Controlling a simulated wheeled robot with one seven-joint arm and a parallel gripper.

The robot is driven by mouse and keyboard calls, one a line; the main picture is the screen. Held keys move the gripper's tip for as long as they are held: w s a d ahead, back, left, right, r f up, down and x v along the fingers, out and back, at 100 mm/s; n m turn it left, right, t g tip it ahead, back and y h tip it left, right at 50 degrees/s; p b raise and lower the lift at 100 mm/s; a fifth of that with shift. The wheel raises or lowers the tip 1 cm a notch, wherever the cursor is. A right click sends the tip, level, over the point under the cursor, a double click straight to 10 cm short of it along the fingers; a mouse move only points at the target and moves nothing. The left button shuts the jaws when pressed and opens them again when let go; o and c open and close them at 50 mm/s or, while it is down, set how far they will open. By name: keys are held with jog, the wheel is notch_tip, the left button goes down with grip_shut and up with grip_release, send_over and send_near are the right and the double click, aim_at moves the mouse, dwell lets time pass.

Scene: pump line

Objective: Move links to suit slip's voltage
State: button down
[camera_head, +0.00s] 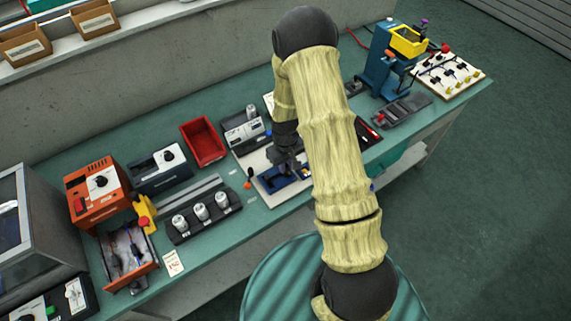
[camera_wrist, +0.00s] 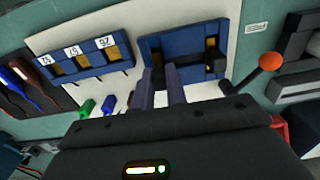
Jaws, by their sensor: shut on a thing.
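A blue terminal block (camera_wrist: 147,42) with brass posts fills the upper middle of the wrist view, on a pale board (camera_wrist: 122,82). A black link bar (camera_wrist: 200,66) lies across it. My gripper (camera_wrist: 162,72) is shut at the bar's left part; the exact grip is partly hidden by the fingers. A second blue block (camera_wrist: 88,67) with brass parts and numbered white tags sits to the left; its numbers appear upside down. In the head view my gripper (camera_head: 287,166) is over the board's blue block (camera_head: 270,184). A paper slip (camera_head: 173,262) lies at the bench's front edge, its writing too small to read.
A lever with an orange knob (camera_wrist: 271,61) stands close to the right of the block. Green and blue pieces (camera_wrist: 87,108) lie by the board. A red tray (camera_head: 204,142), a black rack with silver cylinders (camera_head: 205,218) and a blue press (camera_head: 378,75) share the bench.

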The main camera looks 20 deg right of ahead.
jog(key=shift+f+b, duration=0.35)
jog(key=shift+f, duration=0.2)
dwell(0.9)
jog(key=c, duration=1.3)
grip_release()
jog(key=shift+c, duration=0.2)
jog(key=shift+s, duration=0.1)
jog(key=shift+o, duration=0.7)
